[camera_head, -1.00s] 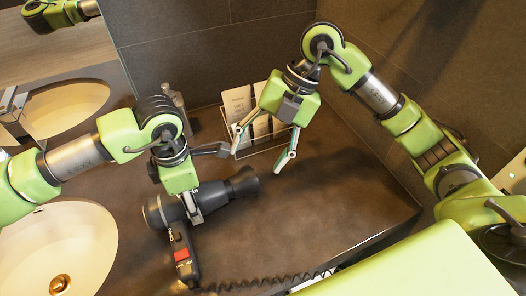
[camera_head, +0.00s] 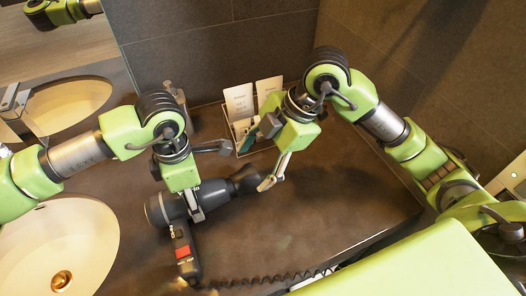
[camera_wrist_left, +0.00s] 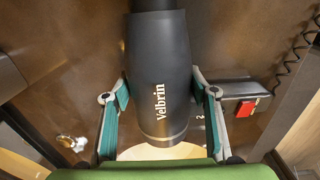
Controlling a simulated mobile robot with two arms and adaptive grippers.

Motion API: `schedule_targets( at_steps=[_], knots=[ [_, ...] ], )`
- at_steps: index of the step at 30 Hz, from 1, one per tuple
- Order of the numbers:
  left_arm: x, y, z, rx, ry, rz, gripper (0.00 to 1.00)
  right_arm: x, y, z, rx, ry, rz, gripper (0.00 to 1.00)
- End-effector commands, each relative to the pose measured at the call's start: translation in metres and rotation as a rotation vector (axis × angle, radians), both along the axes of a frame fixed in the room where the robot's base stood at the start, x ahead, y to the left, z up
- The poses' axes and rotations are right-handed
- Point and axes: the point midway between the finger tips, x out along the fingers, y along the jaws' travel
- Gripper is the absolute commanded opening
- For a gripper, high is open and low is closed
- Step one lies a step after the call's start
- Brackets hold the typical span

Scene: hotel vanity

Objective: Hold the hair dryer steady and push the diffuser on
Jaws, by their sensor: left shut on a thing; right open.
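The hair dryer (camera_head: 212,191) is dark grey, its barrel lying across above the counter, with its handle (camera_head: 183,253) toward the front and a red switch on it. My left gripper (camera_head: 196,208) is shut on the barrel; the left wrist view (camera_wrist_left: 160,92) shows a finger on each side of it. A dark flared piece, which looks like the diffuser (camera_head: 244,180), is in line with the barrel's right end. Whether it is fully seated I cannot tell. My right gripper (camera_head: 256,163) is open, its fingers close around or beside this piece; contact is unclear.
A wire rack (camera_head: 237,135) with cards stands behind my right gripper. A round basin (camera_head: 58,250) is at the front left. The coiled cord (camera_head: 265,281) runs along the front edge. The counter (camera_head: 335,215) to the right is clear.

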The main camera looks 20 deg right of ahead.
Motion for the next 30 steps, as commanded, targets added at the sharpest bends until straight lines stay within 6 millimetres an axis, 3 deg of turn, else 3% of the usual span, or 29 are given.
schedule_targets(
  at_steps=[6,12,25,30],
  knots=[
    [0.000,0.000,0.001,-0.001,-0.001,0.000,0.13,0.006,0.018,-0.039,0.001,0.004,0.002,0.62],
    [0.000,0.000,0.001,-0.001,-0.001,0.000,0.13,0.012,0.028,-0.061,0.002,0.001,0.002,0.62],
    [0.000,0.000,0.001,-0.001,-0.001,0.000,0.13,0.013,0.032,-0.070,-0.001,-0.001,0.003,0.62],
    [0.000,0.000,0.001,-0.001,-0.001,0.000,0.13,0.013,0.032,-0.070,-0.001,-0.001,0.003,0.22]
  ],
)
